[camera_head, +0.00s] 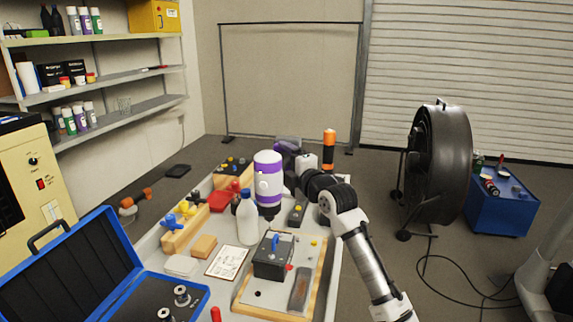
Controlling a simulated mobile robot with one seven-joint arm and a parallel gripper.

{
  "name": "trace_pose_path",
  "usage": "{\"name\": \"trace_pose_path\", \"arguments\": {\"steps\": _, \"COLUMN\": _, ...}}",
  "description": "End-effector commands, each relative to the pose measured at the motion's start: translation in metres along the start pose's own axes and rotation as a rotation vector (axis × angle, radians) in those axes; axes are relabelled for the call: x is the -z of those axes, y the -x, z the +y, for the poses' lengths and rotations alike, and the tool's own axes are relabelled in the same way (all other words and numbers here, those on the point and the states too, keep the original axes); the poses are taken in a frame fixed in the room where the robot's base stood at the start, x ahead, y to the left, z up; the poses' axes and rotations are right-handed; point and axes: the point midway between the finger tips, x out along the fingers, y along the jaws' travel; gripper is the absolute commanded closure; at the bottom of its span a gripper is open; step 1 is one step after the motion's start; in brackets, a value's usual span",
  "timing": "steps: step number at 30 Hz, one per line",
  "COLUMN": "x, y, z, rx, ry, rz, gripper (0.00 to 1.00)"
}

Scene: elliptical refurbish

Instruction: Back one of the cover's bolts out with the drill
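The drill (268,178) is a thick purple and white body standing upright in the picture, with a dark end pointing down over the table. My arm comes in from the lower right, and my gripper (291,178) meets the drill's right side. It appears shut on the drill, though its fingers are mostly hidden. A dark box-like cover (271,262) with a blue handle on top sits on a wood-edged board (249,291), nearer than the drill. Small red and yellow parts show around it. Which of them are bolts is too small to tell. The drill is apart from the cover.
A white bottle (247,219) stands just left of the drill. A paper sheet (227,262), an orange-brown block (204,246) and an open blue case (103,233) lie further left. An orange-topped cylinder (329,149) stands behind my arm. A large fan (441,160) stands on the floor right.

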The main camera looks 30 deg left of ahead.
Motion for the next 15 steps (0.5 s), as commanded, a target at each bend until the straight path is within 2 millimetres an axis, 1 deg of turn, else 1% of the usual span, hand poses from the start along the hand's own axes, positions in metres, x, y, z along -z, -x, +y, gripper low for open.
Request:
{"name": "trace_pose_path", "arguments": {"steps": 5, "x": 0.000, "y": 0.001, "z": -0.009, "rx": -0.007, "ry": 0.000, "rz": 0.000, "gripper": 0.59}}
{"name": "trace_pose_path", "arguments": {"steps": 15, "x": 0.000, "y": 0.001, "z": -0.037, "rx": -0.007, "ry": -0.001, "rz": -0.001, "gripper": 0.59}}
